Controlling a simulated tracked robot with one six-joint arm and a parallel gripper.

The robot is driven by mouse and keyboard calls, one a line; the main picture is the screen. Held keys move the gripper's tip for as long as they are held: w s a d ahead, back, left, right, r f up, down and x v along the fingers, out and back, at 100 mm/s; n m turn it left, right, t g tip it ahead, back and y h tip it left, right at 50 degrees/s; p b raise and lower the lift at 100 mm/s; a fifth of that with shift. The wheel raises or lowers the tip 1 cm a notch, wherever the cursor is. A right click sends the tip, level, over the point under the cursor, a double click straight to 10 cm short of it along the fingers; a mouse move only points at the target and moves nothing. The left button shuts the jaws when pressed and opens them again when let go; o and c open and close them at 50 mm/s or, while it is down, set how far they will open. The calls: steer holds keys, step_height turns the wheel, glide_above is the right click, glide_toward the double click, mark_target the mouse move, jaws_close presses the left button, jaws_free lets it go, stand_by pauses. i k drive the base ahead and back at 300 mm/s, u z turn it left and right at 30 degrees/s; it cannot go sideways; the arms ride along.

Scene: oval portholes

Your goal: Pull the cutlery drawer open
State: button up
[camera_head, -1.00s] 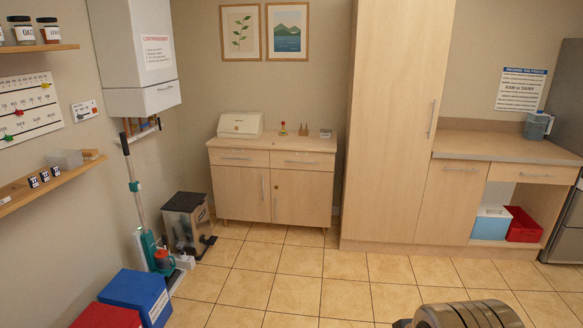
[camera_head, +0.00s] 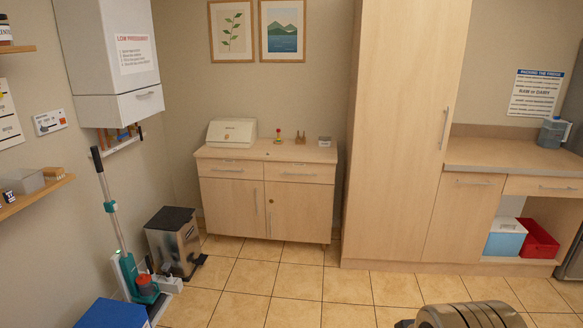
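A light wood sideboard stands against the back wall with two drawers at its top. The left drawer (camera_head: 230,170) and the right drawer (camera_head: 299,174) both look shut, each with a bar handle. Another drawer (camera_head: 553,187) with a bar handle sits under the counter at the right and also looks shut. No readable label tells which one is the cutlery drawer. A rounded metallic part of my arm shows at the bottom right, far from the drawers. My gripper's fingers are not in view.
Tiled floor (camera_head: 300,283) is clear before the sideboard. A pedal bin (camera_head: 173,243), an upright vacuum (camera_head: 135,270) and a blue box (camera_head: 112,313) stand at the left. A tall cupboard (camera_head: 400,140) stands right of the sideboard.

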mark_target(290, 171)
steer(key=u, duration=0.05)
steer(key=i, duration=2.15)
steer(key=u, duration=0.6)
steer(key=i, duration=1.8)
steer(key=u, duration=0.25)
